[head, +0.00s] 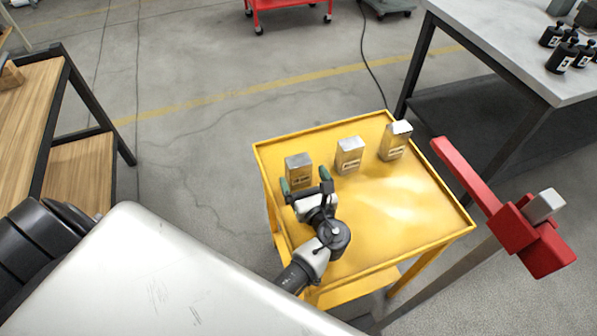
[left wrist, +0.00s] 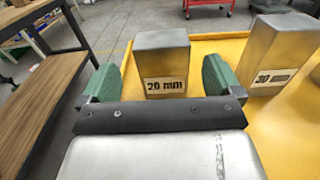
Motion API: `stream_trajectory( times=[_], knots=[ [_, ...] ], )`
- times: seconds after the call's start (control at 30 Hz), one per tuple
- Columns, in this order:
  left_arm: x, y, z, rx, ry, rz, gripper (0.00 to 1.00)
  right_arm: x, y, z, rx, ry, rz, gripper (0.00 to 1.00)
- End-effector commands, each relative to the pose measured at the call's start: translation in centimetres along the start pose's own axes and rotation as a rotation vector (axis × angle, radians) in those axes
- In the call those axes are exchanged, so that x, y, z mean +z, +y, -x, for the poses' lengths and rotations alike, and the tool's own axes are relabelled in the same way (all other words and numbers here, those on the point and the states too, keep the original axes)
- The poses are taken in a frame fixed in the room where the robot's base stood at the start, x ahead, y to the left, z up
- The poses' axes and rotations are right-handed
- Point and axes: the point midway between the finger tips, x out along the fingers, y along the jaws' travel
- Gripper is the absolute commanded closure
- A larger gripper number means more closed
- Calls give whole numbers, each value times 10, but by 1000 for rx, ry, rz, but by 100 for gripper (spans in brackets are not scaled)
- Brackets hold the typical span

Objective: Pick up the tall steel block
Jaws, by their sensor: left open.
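Three steel blocks stand upright in a row on a yellow cart (head: 400,215): a left block (head: 299,171), a middle block (head: 349,156) and a right block (head: 395,141). Which is tallest is hard to tell; the right one looks slightly taller. My left gripper (head: 305,188) is open, with green finger pads, just in front of the left block. In the left wrist view the left block (left wrist: 161,57), labelled "20 mm", appears in the gap between the fingers (left wrist: 160,88), not gripped. The middle block (left wrist: 280,55) stands to its right. My right gripper is not in view.
A red bracket-like fixture (head: 515,228) with a grey block on it stands right of the cart. A wooden bench (head: 30,110) is at the left.

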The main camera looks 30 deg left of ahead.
Motion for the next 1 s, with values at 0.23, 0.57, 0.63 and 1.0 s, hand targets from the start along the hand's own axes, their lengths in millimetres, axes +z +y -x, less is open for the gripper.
stream_trajectory(
  times=[0.23, 0.57, 0.63, 1.0],
  knots=[
    [-1, -3, -34, 1, -3, 2, 6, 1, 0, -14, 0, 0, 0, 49],
    [1, -3, -48, -1, 0, 1, 6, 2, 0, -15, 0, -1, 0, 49],
    [1, -3, -48, -1, 0, 1, 17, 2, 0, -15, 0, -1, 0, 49],
    [1, -3, -48, 0, 1, 2, 74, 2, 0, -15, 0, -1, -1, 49]
  ],
)
